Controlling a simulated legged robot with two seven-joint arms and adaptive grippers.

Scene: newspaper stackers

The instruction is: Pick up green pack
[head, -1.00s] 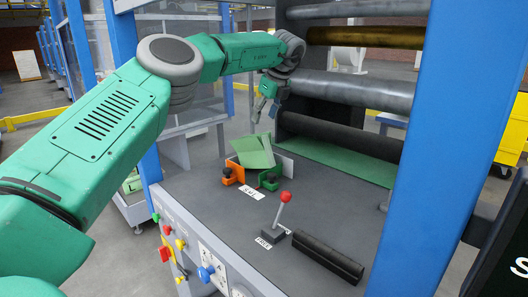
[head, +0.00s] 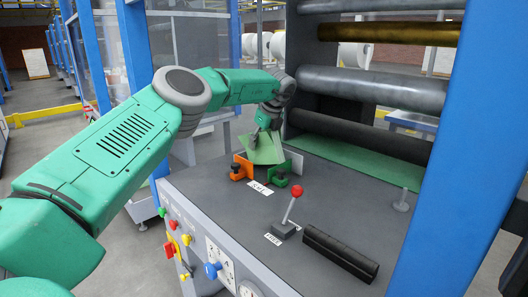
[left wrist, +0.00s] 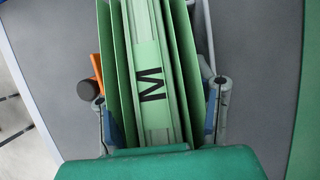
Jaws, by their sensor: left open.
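The green pack (head: 265,151) stands tilted between the orange and green guides on the machine table. In the left wrist view the pack (left wrist: 150,60) shows several upright green sheets and a black letter like an M. My left gripper (head: 267,122) is over the top of the pack, pointing down. In the left wrist view my left gripper (left wrist: 160,103) has one finger on each side of the pack. It is open, and the finger ends are partly hidden. My right gripper is not in view.
An orange guide (head: 241,165) and a green guide (head: 291,164) with black knobs flank the pack. A red-topped lever (head: 297,191) and a black bar (head: 340,254) are nearer. Big rollers (head: 375,90) are behind. A blue post (head: 435,170) is at the right.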

